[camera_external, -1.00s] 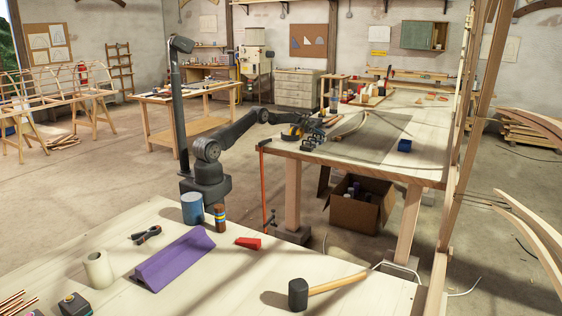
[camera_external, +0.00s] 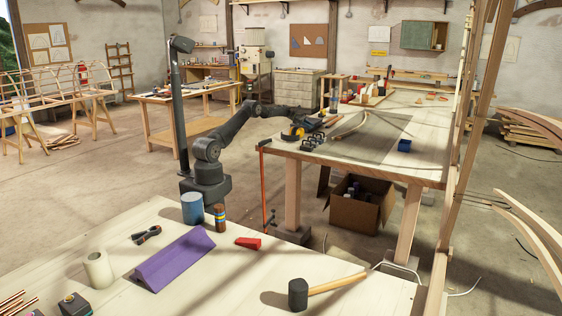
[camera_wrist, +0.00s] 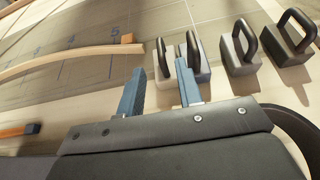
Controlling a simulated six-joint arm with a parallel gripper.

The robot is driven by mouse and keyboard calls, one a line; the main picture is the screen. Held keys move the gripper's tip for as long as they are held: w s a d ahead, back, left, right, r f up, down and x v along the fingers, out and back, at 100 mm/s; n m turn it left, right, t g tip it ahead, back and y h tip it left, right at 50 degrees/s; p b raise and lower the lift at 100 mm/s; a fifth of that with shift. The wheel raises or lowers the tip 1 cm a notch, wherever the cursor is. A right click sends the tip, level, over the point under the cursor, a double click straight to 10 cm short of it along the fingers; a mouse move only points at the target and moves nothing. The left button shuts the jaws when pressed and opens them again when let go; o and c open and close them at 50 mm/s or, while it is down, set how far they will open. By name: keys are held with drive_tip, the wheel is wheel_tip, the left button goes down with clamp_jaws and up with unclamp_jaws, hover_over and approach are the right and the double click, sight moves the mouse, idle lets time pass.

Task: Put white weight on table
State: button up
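My gripper (camera_wrist: 157,78) is open, with its two blue-grey fingers apart and nothing seen held between them. A pale, whitish weight (camera_wrist: 170,78) with a black loop handle stands just beyond the fingertips in the wrist view, partly hidden by the right finger. I cannot tell its exact distance from the fingers.
A dark grey weight (camera_wrist: 290,48) stands at the row's right. A bent lath (camera_wrist: 70,62) lies across the drawn board at left. The table's middle right is mostly clear.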

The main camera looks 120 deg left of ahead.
drive_tip(key=shift+v, duration=1.2)
drive_tip(key=x, duration=1.2)
drive_tip(key=shift+w+f, duration=0.1)
wheel_tip(320, 180, up, 2)
drive_tip(key=shift+r, duration=0.75)
drive_tip(key=shift+f, duration=0.1)
